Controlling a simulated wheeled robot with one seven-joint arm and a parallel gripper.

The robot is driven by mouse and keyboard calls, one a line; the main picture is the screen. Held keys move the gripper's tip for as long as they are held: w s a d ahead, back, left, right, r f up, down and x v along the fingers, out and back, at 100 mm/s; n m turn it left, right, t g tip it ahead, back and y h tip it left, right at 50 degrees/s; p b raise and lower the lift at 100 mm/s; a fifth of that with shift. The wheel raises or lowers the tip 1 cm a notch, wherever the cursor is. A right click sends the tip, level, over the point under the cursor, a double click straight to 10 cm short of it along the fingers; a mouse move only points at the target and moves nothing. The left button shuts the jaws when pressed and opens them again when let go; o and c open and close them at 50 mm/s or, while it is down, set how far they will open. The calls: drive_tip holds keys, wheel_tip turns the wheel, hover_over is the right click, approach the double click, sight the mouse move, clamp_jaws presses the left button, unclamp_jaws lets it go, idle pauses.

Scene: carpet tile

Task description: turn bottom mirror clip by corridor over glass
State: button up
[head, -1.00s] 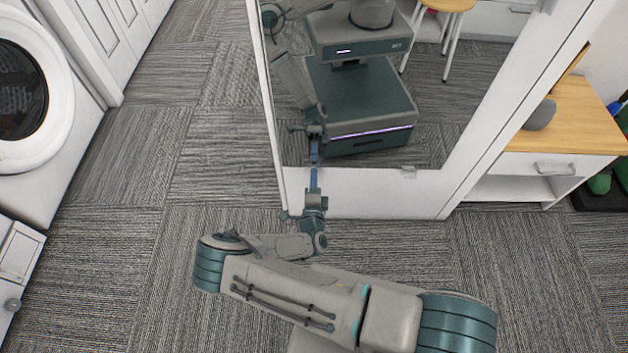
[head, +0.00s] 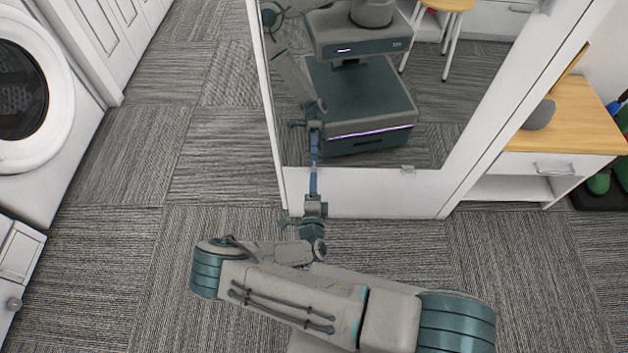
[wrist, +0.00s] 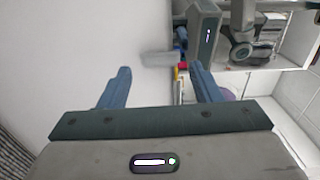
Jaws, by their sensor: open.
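The mirror (head: 440,110) is set in a white door panel (head: 375,205). My gripper (head: 313,172) is at the left part of the mirror's bottom edge, its blue fingers pointing at the panel. In the wrist view my gripper (wrist: 160,75) is open, with nothing between its fingers. A small grey clip (wrist: 160,58) shows ahead between the fingertips, lying mostly on the white panel with one end at the mirror edge. No contact with it is visible. In the head view my fingers hide that spot. Another clip (head: 408,169) sits on the bottom edge farther right.
A white washing machine (head: 40,120) stands at the left. A white cabinet with a wooden top (head: 575,110) stands right of the mirror panel. Carpet floor (head: 130,200) is open between the washer and the panel. The mirror reflects my body and a stool.

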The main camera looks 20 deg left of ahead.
drive_tip(key=p+v, duration=0.1)
drive_tip(key=v, duration=1)
drive_tip(key=shift+s, duration=0.3)
drive_tip(key=w+d+r+m+g+h+p, duration=0.2)
drive_tip(key=d+r+m+g+h+p, duration=0.25)
drive_tip(key=r+m, duration=0.6)
drive_tip(key=w+d+r+m+g+h+p, duration=0.2)
drive_tip(key=d+r+m+g+h, duration=0.2)
drive_tip(key=d+r+m+h, duration=0.45)
drive_tip(key=w+d+r+m+g+h+p, duration=0.1)
drive_tip(key=d+r+m+g+h+p, duration=0.25)
drive_tip(key=r+m, duration=0.9)
drive_tip(key=s+d+r+m+g+y+p, duration=0.1)
drive_tip(key=s+d+r+m+y+p, duration=0.2)
drive_tip(key=r+m, duration=0.5)
drive_tip(key=s+d+r+m+y+p, duration=0.3)
drive_tip(key=r+m, duration=0.6)
drive_tip(key=r, duration=0.5)
drive_tip(key=s+d+r+m+g+y+p, duration=0.1)
drive_tip(key=s+d+r+m+y+p, duration=0.3)
drive_tip(key=r+m, duration=0.4)
wheel_tip(320, 180, up, 3)
drive_tip(key=shift+r+g+y+p, duration=0.1)
drive_tip(key=shift+g+y+p, duration=0.35)
drive_tip(key=shift+y, duration=0.6)
